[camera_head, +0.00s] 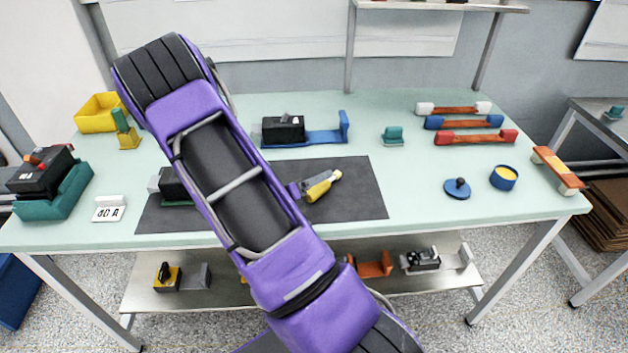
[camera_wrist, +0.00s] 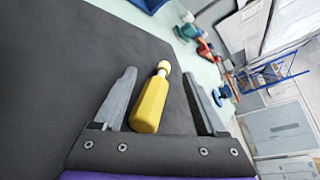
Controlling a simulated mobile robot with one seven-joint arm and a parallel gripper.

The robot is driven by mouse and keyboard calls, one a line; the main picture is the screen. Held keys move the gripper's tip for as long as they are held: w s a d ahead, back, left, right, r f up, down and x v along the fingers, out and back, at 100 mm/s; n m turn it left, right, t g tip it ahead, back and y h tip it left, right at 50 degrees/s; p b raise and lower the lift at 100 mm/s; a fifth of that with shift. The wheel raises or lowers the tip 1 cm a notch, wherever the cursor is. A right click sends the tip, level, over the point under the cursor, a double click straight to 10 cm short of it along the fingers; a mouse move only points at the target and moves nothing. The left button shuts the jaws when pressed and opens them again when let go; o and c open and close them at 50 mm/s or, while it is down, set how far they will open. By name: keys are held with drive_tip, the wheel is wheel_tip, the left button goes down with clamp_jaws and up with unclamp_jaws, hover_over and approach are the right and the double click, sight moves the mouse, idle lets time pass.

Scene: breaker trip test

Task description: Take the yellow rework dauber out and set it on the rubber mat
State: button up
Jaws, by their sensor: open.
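The yellow dauber (camera_head: 319,190), with a pale cream tip, lies on its side on the dark rubber mat (camera_head: 362,205), right of the mat's middle. In the wrist view the dauber (camera_wrist: 150,104) is between the two grey fingers of my gripper (camera_wrist: 161,74), with gaps on both sides. My gripper is open and just at the mat (camera_wrist: 55,60). In the head view my arm hides most of the gripper and the mat's centre.
A black breaker in a blue holder (camera_head: 322,137) stands behind the mat. A yellow bin (camera_head: 100,111) and a green-and-yellow stand (camera_head: 127,132) are at the left. A blue-rimmed yellow pot (camera_head: 504,177) and a blue knobbed disc (camera_head: 457,190) stand right. The table between mat and disc is clear.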

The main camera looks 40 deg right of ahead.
drive_tip(key=shift+a, duration=0.1)
drive_tip(key=v, duration=1.7)
drive_tip(key=shift+s+a+p, duration=0.1)
drive_tip(key=shift+p, duration=0.3)
